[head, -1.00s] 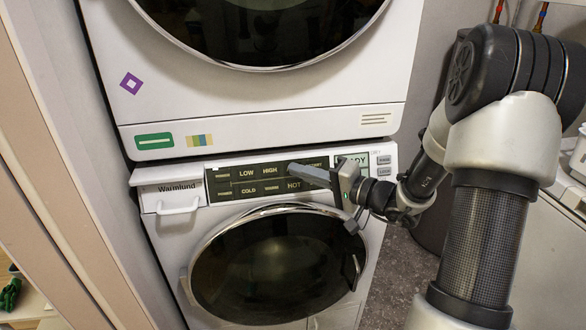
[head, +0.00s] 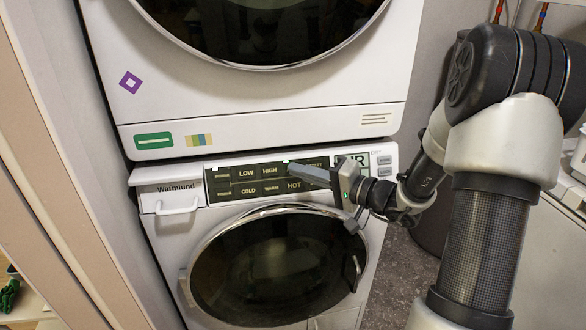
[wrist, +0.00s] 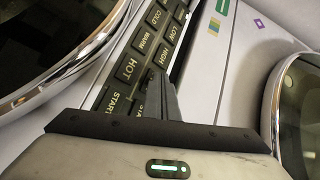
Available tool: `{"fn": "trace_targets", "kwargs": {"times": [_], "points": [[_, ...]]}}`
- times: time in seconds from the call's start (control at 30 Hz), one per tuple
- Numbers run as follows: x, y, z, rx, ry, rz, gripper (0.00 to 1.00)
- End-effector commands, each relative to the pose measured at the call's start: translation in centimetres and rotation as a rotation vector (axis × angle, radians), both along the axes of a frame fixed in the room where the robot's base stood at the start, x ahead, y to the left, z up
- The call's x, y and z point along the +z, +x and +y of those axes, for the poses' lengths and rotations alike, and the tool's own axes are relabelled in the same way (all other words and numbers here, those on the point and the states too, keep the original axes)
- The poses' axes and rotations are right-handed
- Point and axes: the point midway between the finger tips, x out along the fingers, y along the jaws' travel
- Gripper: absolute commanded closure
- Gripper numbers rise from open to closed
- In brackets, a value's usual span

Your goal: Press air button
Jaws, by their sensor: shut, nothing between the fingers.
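The lower washer's black button panel (head: 230,180) carries labelled keys, among them LOW, HIGH, COLD and HOT. My gripper (head: 291,167) is shut and empty, its fingertips at the panel just right of the HIGH key (head: 269,170). The fingers cover the key there, so I cannot read an AIR label. In the wrist view the shut fingers (wrist: 164,83) lie over the panel near HIGH (wrist: 165,56).
The upper machine (head: 270,125) stands directly above the panel. The lower round door (head: 270,265) and a white drawer handle (head: 177,207) are below and left. A wall stands close on the left.

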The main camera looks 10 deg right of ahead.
Motion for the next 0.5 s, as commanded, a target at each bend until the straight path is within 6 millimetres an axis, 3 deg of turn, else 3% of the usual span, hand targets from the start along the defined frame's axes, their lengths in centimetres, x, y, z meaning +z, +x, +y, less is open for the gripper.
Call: {"fn": "trace_targets", "kwargs": {"times": [0.5], "points": [[0.46,-1.08,-0.03,0.0,0.0,0.0,1.0]]}}
